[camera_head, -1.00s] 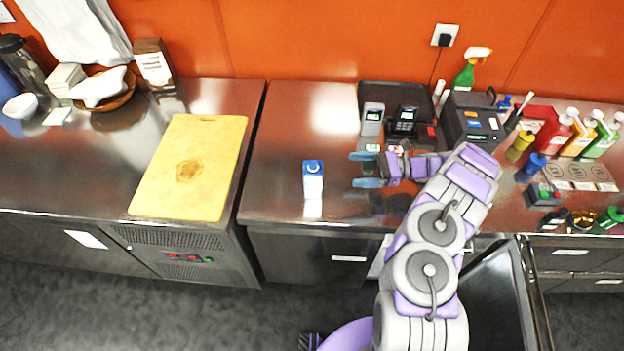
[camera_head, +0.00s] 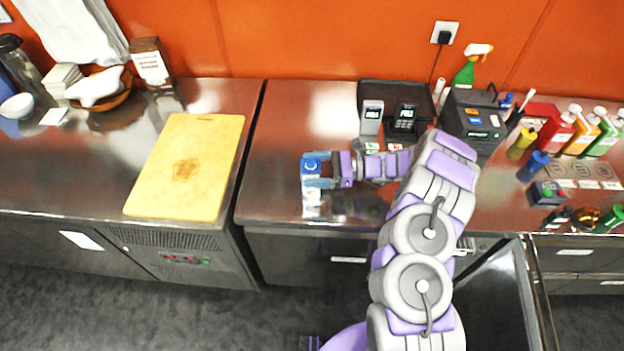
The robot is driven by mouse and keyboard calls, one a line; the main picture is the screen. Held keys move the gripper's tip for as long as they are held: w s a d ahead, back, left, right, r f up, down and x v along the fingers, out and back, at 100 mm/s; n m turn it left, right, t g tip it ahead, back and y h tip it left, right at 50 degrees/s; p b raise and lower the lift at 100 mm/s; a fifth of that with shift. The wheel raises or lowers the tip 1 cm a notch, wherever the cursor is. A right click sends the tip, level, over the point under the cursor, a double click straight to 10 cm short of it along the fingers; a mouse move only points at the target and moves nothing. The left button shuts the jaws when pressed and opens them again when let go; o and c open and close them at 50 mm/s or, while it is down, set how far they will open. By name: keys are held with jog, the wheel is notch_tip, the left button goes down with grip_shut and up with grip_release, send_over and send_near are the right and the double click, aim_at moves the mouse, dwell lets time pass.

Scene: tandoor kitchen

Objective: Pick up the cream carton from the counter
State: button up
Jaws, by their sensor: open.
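The cream carton (camera_head: 311,168) is a small white and blue box. It stands upright on the steel counter (camera_head: 275,190), near the middle of the view. The fingers hide part of the carton's front and side.
A yellow cutting board (camera_head: 187,165) lies to the left. Card readers (camera_head: 404,118) and a dark printer (camera_head: 474,122) stand behind my arm. Several sauce bottles (camera_head: 556,133) are at the right. The counter just left of the carton is clear.

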aim_at(303, 170)
jog(key=shift+s+a+f, duration=0.1)
jog(key=shift+a, duration=1.4)
jog(key=shift+d, duration=0.25)
jog(key=c, duration=0.7)
jog(key=shift+a, duration=0.1)
jog(key=c, duration=0.6)
